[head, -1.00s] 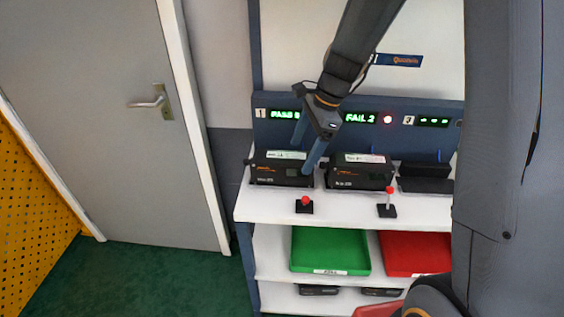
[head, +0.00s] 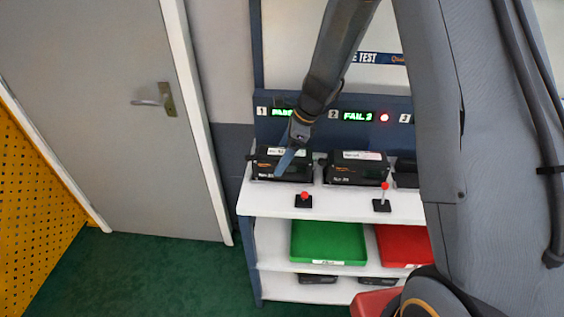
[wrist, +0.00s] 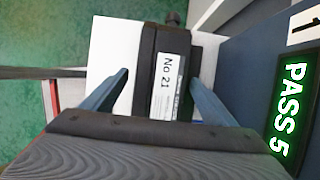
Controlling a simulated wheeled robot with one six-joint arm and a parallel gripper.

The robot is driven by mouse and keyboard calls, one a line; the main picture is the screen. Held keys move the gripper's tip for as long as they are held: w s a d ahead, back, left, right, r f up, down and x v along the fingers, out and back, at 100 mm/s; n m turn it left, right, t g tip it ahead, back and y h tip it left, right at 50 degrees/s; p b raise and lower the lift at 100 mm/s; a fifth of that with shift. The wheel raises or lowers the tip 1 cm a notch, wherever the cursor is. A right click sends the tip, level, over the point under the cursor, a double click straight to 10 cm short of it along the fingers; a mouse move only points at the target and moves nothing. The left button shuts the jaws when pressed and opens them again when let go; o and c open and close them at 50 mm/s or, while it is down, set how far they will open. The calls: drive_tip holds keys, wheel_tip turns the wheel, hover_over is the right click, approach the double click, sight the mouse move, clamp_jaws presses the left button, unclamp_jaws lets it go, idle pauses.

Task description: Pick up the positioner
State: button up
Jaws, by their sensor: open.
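A black box-shaped positioner (head: 268,172) with a white label on top sits at the left end of the white bench, below display 1. In the wrist view the same positioner (wrist: 147,50) shows its label "No 21". My gripper (head: 286,165) is over it in the head view, with a blue finger in front of it. In the wrist view my open gripper (wrist: 163,92) has one blue finger on each side of the positioner. Whether the fingers touch it cannot be told. A second black positioner (head: 354,171) stands to the right, below display 2.
A third black unit (head: 405,178) is partly hidden by my arm. Display 1 (wrist: 289,110) reads "PASS 5"; display 2 (head: 357,116) reads "FAIL 2" beside a red lamp. Two red-knobbed levers (head: 304,200) stand in front. Green (head: 328,242) and red (head: 400,245) trays lie below.

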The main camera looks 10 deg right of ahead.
drive_tip(key=shift+f, duration=0.1)
clamp_jaws()
drive_tip(key=shift+w, duration=0.1)
idle(0.3)
